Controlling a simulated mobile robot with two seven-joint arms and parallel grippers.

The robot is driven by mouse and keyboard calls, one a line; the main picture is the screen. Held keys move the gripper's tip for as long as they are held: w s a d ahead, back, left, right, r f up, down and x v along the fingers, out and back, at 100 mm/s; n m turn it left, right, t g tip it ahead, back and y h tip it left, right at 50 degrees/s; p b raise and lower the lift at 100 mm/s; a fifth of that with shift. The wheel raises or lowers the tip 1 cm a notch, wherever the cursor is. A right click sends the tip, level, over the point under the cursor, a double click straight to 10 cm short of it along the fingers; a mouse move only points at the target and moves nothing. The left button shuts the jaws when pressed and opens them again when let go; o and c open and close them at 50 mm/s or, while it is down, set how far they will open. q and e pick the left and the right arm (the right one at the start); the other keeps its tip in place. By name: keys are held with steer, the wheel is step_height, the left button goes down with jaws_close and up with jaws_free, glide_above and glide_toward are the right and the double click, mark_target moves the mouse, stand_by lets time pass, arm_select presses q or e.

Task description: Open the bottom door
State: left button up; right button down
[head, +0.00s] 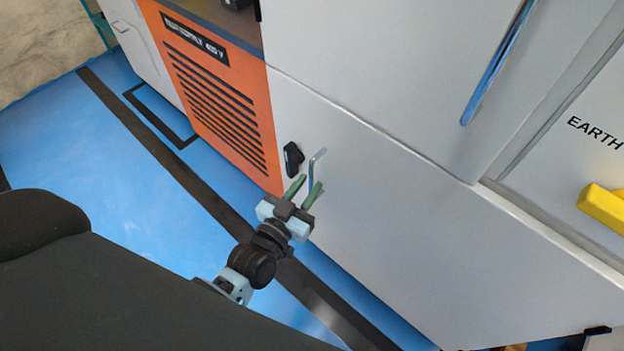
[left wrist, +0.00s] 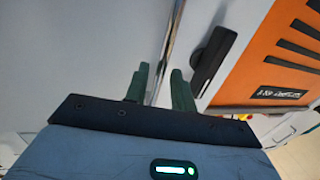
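The bottom door (head: 400,220) is a light grey panel low on the cabinet, and it looks closed. Near its left edge is a thin metal handle bar (head: 312,172), bent over at the top. My left gripper (head: 309,183) has green fingers spread apart, one on each side of the bar. The left wrist view shows the same bar (left wrist: 167,48) running down between the two fingertips (left wrist: 160,70), with some gap visible. I cannot tell how deep the bar sits between the fingers. My right gripper is not in view.
A black latch (head: 293,159) sits just left of the handle, close to the fingers. An orange vented panel (head: 215,95) is further left. Above is an upper door with a blue handle (head: 497,62). A yellow handle (head: 604,206) is at right. Blue floor (head: 110,180) is clear at left.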

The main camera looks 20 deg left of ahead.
arm_select(q)
steer(key=shift+w+d, duration=0.15)
steer(key=shift+w, duration=1.1)
jaws_close()
